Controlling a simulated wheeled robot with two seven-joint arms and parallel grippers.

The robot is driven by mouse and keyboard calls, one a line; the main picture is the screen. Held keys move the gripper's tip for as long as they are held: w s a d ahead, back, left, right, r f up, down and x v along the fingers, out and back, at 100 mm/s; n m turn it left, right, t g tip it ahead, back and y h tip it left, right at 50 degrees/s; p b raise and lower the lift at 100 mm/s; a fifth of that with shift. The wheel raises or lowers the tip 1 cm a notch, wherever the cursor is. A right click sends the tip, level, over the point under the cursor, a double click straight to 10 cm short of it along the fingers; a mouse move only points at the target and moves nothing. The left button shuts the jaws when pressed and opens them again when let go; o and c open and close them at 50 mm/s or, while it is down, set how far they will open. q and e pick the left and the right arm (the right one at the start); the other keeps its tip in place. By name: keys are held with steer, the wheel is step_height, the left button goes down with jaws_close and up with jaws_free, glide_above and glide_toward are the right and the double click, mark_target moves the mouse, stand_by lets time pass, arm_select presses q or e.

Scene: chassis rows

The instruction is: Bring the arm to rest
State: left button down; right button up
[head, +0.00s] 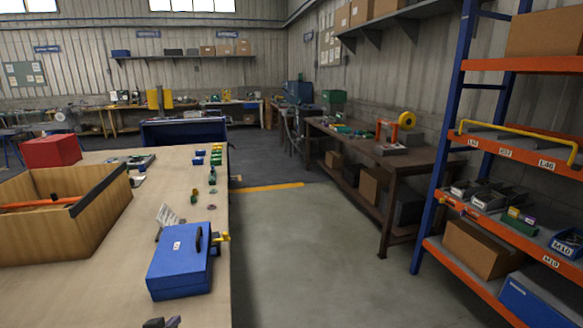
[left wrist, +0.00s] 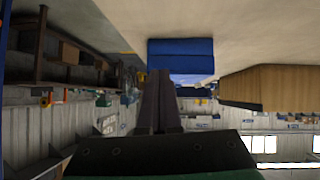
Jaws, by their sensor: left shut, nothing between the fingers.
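My left gripper (head: 162,322) shows only as dark fingertips at the bottom edge of the head view, in front of the blue case on the workbench. In the left wrist view, which is upside down, its two dark fingers (left wrist: 160,100) lie close together with nothing between them. The rest of the left arm is out of the head view. My right gripper is not in view.
A blue case (head: 180,272) stands near the right edge of the wooden workbench (head: 110,290); it also shows beyond the fingers in the wrist view (left wrist: 180,55). A wooden crate (head: 100,225) stands left. The floor (head: 310,260) is clear before the orange-blue rack (head: 450,150).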

arm_select(q)
steer(key=s+d+f+m+g+h, duration=0.1)
steer(key=s+d+f+m+g, duration=0.2)
steer(key=s, duration=0.8)
steer(key=s+d+f+m+g+h, duration=0.1)
steer(key=s+d+f+m+g, duration=0.2)
steer(key=s, duration=0.7)
steer(key=s+f+g, duration=0.3)
steer(key=f, duration=2.1)
steer(key=s+a+f, duration=0.3)
steer(key=s+f, duration=1.1)
steer(key=s, duration=0.2)
steer(key=shift+s+a+n+g, duration=0.15)
steer(key=shift+s+n+g, duration=0.15)
steer(key=shift+s+g, duration=0.1)
